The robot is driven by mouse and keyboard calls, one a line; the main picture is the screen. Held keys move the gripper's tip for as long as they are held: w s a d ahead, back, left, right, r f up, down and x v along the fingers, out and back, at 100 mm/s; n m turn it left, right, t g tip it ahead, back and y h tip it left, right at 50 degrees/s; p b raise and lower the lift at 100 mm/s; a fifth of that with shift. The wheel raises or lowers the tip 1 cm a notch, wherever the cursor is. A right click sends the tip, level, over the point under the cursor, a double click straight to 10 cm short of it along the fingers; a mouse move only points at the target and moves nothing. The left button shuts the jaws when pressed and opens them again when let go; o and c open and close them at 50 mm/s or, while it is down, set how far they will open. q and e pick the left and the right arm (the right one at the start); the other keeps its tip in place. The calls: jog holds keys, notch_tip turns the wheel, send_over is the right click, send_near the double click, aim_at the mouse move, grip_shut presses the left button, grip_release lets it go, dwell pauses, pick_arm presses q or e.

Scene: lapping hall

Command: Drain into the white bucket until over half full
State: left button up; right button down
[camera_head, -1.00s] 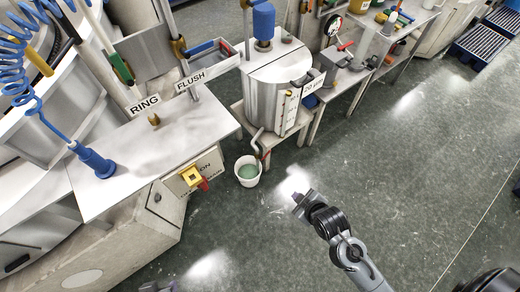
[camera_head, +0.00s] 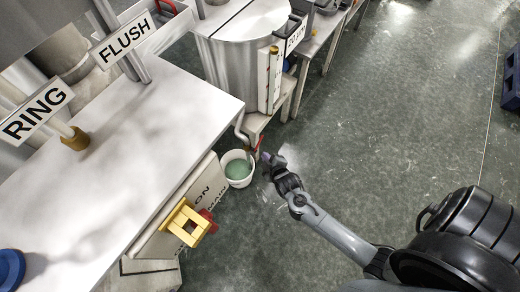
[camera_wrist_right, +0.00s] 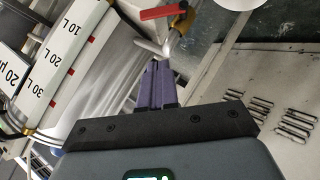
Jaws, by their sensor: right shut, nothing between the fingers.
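The white bucket (camera_head: 239,184) stands on the floor below the tank's drain spout (camera_head: 241,134), with green liquid inside. I cannot tell its exact level. A white round rim, likely the bucket (camera_wrist_right: 240,4), is cut off at the top of the right wrist view. The drain valve's red lever (camera_head: 258,143) is beside the spout; the lever also shows in the right wrist view (camera_wrist_right: 163,12). My right gripper (camera_head: 266,158), with purple fingers (camera_wrist_right: 157,68), is shut and empty, close to the lever but apart from it. My left gripper is out of view.
The steel tank (camera_head: 235,62) stands on a low bench behind the bucket. A steel worktop (camera_head: 130,130) with RING and FLUSH signs fills the left. A yellow fitting with a red knob (camera_head: 207,220) juts from its front. Floor at right is open.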

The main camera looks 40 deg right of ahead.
aim_at(258, 145)
jog(key=b+x, duration=0.3)
jog(key=x, duration=0.3)
jog(key=b+x, duration=0.4)
jog(key=x, duration=0.2)
jog(key=shift+s+d+f, duration=0.1)
jog(key=shift+d+f, duration=0.1)
jog(key=shift+f, duration=0.15)
jog(key=shift+d+f+b, duration=0.4)
jog(key=shift+d+f, duration=0.2)
jog(key=shift+f, duration=0.05)
